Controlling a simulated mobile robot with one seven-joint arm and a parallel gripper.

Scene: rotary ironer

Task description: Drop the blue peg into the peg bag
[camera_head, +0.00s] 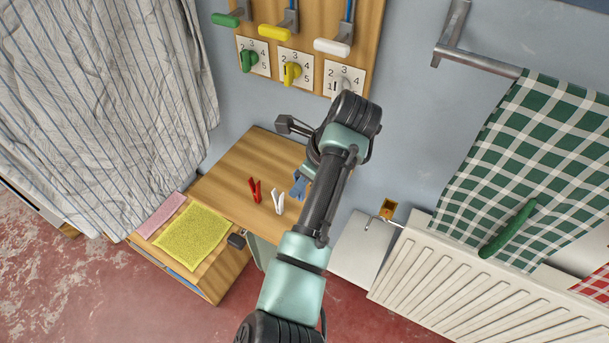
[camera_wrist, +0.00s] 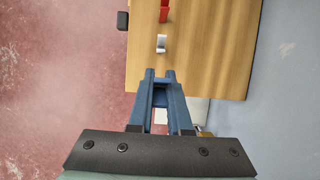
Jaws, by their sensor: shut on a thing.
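My gripper (camera_wrist: 160,76) points at the wooden worktop in the wrist view and is shut on the blue peg (camera_wrist: 160,96), which is hard to tell from the blue fingers. In the head view the blue peg (camera_head: 298,187) shows beside my arm, close to the white peg; the arm hides much of my gripper. I cannot clearly make out the peg bag. A pale flat thing (camera_head: 359,252) is below a wall hook, right of my arm, and I cannot tell whether it is the bag.
A red peg (camera_head: 255,190) and a white peg (camera_head: 277,202) stand on the worktop (camera_head: 235,165). A yellow cloth (camera_head: 195,236) and a pink cloth (camera_head: 161,215) lie at its left. Striped fabric (camera_head: 100,90) hangs left.

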